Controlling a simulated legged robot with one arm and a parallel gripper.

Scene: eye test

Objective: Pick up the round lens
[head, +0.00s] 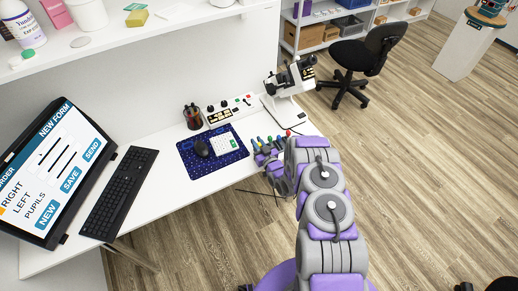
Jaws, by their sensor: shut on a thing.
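My gripper (268,160) is at the right end of the white desk, low by its front edge. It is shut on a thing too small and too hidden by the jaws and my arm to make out. I cannot pick out a round lens for sure at the gripper.
Several colour-tipped tools (270,140) lie right behind my gripper. A blue mat (186,152) bears a mouse (201,147) and a white keypad device (226,146). A white instrument (289,90) stands behind. A keyboard (118,193) and monitor (50,165) are left.

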